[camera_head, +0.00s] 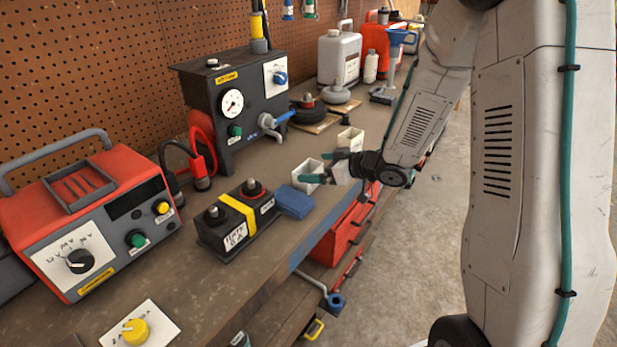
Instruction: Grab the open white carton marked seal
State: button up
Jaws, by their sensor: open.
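Two small open-topped white cartons stand on the workbench near its front edge. The nearer carton (303,172) is beside the blue pad, and the farther carton (351,138) stands behind my gripper. No marking can be read on either, so I cannot tell which one says seal. My gripper (321,166) is open, low over the bench between the two cartons. One dark green-tipped finger overlaps the front of the nearer carton in the picture; I cannot tell whether it touches. The other finger is just in front of the farther carton.
A black battery (238,222) and a blue pad (294,202) lie left of the cartons. A red charger (90,215) and a black gauge box (235,100) stand along the pegboard. Jugs stand at the back.

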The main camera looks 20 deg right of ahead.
aim_at(302, 168)
jog(key=x, duration=0.5)
jog(key=shift+a+f, duration=0.25)
jog(key=shift+a, duration=0.15)
jog(key=c, duration=1)
jog(key=shift+r, duration=0.1)
